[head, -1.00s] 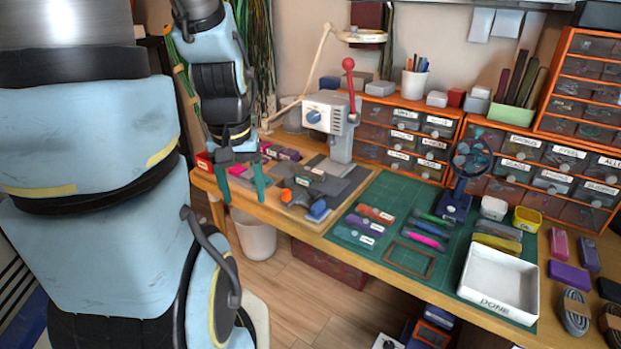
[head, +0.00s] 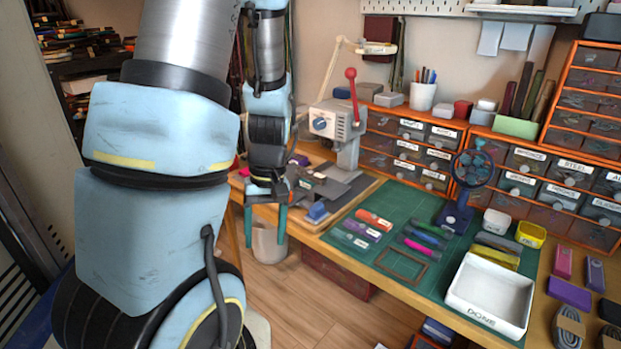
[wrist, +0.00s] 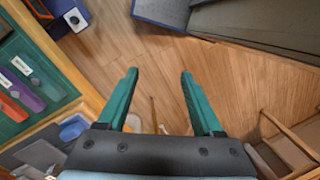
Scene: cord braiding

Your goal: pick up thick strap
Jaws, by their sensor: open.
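Three labelled flat pieces lie side by side on the green cutting mat (head: 338,261): orange (head: 374,220), purple (head: 362,229) and teal (head: 350,239). Darker bundles lie to their right: green (head: 428,231) and magenta (head: 422,248). I cannot tell which of these is the thick strap. My gripper (head: 265,236) points down near the bench's front left edge, left of the labelled pieces. Its teal fingers are apart and empty. In the wrist view my gripper (wrist: 158,75) has only floor between its fingers, and the labelled pieces, such as the purple one (wrist: 26,95), are at the left edge.
A press with a red lever (head: 352,98) stands at the back left of the bench. A white tray marked DONE (head: 489,290) is at the right front. Labelled drawers (head: 412,147) line the back.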

